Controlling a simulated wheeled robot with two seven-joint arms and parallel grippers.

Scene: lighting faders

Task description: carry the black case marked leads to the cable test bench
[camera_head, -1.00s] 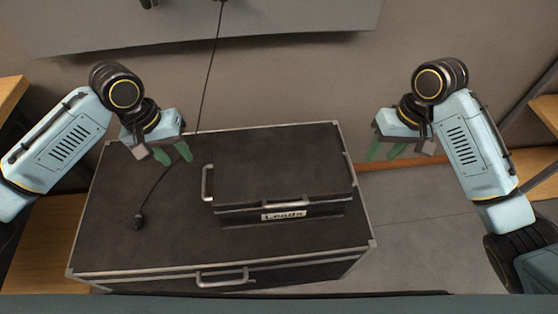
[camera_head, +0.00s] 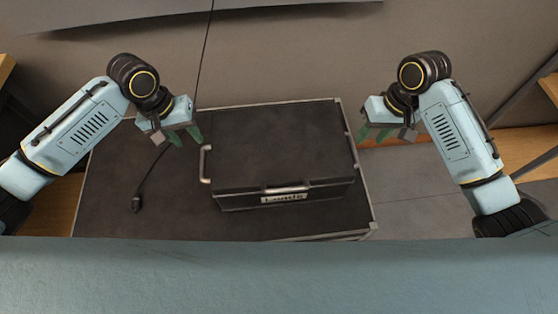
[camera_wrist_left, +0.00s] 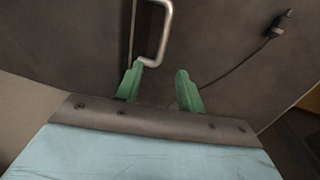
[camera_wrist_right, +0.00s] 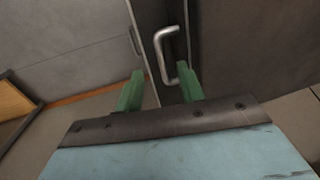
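The black case marked Leads (camera_head: 280,150) sits on top of a larger black trunk with metal edges (camera_head: 110,200). Its label (camera_head: 284,197) and a front handle show in the head view. My left gripper (camera_head: 186,137) is open and empty beside the case's left end handle (camera_head: 206,164). In the left wrist view that handle (camera_wrist_left: 165,35) lies just beyond the open green fingers. My right gripper (camera_head: 376,133) is open off the case's right end. In the right wrist view the right end handle (camera_wrist_right: 160,58) stands just beyond and partly between the fingers.
A black cable with a plug (camera_head: 136,204) lies on the trunk left of the case. A wall stands behind the trunk. Wooden shelves (camera_head: 545,88) show at the sides. Grey floor (camera_head: 410,195) is clear to the right of the trunk.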

